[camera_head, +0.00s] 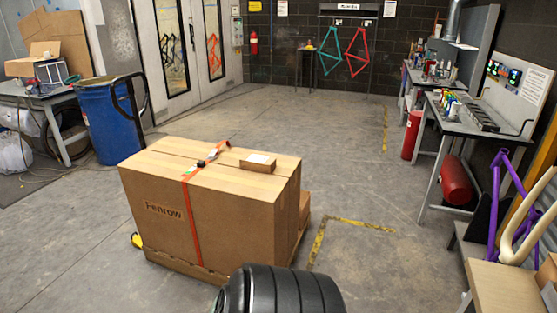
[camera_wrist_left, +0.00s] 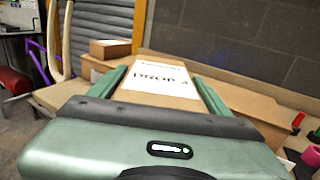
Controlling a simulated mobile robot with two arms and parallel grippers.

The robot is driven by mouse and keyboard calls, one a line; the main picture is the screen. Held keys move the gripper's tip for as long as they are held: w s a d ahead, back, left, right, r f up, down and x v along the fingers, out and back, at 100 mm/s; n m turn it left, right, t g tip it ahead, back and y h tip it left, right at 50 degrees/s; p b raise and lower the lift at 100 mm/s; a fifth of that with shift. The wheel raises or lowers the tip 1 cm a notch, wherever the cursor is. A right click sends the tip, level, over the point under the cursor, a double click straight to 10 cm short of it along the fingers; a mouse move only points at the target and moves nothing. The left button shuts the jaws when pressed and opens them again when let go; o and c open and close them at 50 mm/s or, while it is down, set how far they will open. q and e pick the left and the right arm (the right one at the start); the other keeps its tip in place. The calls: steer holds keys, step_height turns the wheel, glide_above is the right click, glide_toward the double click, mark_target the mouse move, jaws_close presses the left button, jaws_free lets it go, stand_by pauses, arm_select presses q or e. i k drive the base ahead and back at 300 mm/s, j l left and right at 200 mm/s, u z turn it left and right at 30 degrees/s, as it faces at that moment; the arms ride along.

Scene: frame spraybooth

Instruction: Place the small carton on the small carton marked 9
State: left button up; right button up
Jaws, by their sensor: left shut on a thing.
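My left gripper (camera_wrist_left: 160,74) shows in the left wrist view, its two green fingers shut on a small brown carton (camera_wrist_left: 150,96) between them. The carton has a white label with black print that seems to begin with "DROP"; its last character is hard to read. Another small carton (camera_wrist_left: 110,48) sits on a larger box at the left, beyond the fingers. In the head view, a small carton with a white label (camera_head: 258,162) lies on top of the big strapped Fenrow carton (camera_head: 232,225). I cannot read a 9 on any carton. My right gripper is in neither view.
A pale bench top (camera_head: 500,292) with cartons (camera_head: 548,272) at its edge is at the lower right. A blue drum (camera_head: 108,120) stands at the left. Purple frame tubes (camera_head: 497,205) lean at the right.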

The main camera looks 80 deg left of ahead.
mark_target(259, 158)
steer(key=j+u, duration=0.2)
steer(key=u, duration=0.25)
steer(key=i+j+u, duration=0.1)
steer(key=u, duration=0.3)
steer(key=i+j+u, duration=0.1)
steer(key=j+u, duration=0.15)
steer(key=u, duration=0.2)
steer(key=i+j+u, duration=0.15)
steer(key=u, duration=0.3)
steer(key=i+j+u, duration=0.1)
steer(key=u, duration=0.3)
steer(key=i+j+u, duration=0.15)
steer(key=i+u, duration=0.25)
steer(key=i, duration=0.55)
steer(key=i+l+u, duration=0.2)
steer(key=i+u, duration=0.15)
steer(key=i, duration=0.6)
